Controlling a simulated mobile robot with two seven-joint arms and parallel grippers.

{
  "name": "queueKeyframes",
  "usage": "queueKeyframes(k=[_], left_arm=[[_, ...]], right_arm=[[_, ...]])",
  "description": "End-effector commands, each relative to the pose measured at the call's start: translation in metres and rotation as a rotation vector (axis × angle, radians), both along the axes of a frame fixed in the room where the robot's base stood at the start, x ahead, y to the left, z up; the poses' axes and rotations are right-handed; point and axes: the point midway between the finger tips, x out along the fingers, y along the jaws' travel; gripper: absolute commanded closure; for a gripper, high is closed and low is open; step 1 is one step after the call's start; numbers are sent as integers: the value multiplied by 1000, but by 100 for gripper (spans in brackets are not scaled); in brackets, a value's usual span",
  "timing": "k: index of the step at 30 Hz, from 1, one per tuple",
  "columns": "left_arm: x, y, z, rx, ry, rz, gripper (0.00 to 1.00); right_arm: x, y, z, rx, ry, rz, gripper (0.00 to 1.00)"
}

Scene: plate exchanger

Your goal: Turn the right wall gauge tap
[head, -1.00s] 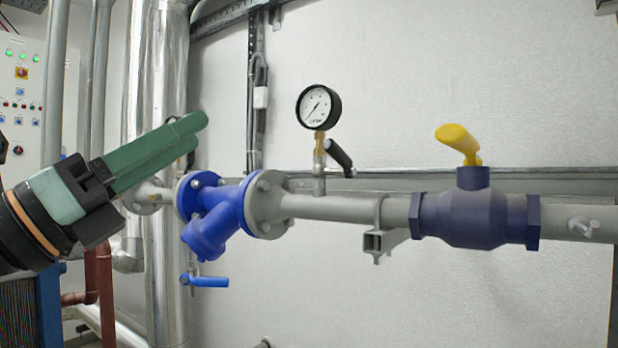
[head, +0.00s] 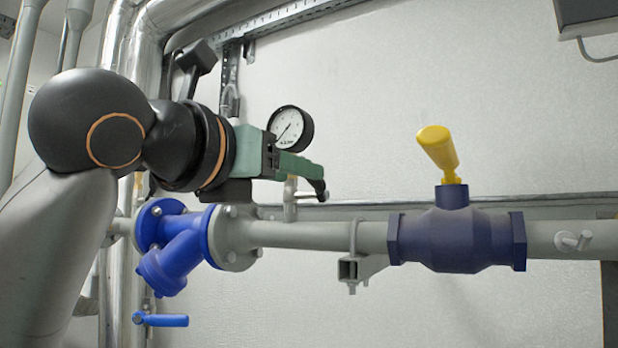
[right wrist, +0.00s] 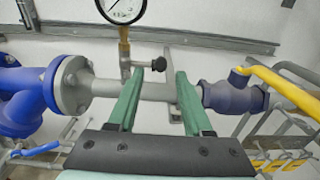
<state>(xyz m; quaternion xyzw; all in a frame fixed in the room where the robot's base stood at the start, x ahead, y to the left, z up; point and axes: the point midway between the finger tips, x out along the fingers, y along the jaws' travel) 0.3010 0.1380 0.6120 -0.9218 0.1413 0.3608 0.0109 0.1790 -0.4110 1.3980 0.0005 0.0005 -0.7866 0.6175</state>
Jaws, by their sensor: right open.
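The wall gauge (head: 290,128) has a white dial and black rim, and stands on a short stem above the grey pipe. It shows cut off at the top of the right wrist view (right wrist: 122,8). Its tap has a black handle (right wrist: 158,64), seen nearly end-on in the right wrist view. My right gripper (right wrist: 159,75) is open and empty, its green fingers on either side of the handle in that view. In the head view my right gripper (head: 312,175) is at the tap below the dial and partly hides the stem. Contact cannot be told. My left gripper is not in view.
A dark blue valve (head: 456,240) with a yellow handle (head: 438,150) sits on the pipe to the right. A blue strainer (head: 175,245) and a small blue lever (head: 165,320) are at the left. A bracket (head: 355,268) holds the pipe.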

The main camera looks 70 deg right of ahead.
Motion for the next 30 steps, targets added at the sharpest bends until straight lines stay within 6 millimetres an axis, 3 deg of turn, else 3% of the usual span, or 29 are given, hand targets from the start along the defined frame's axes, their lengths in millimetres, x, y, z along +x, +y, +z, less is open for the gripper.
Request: queueKeyframes(k=[3, 9, 20, 30], left_arm=[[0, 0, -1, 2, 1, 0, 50], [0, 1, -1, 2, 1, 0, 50], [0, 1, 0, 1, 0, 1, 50], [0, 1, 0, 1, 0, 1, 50]], right_arm=[[-6, -22, -1, 2, 0, -4, 50], [-11, -43, 0, 1, 1, -1, 50], [-12, -48, 0, 0, 1, -1, 50], [-12, -48, 0, 0, 1, -1, 87]])
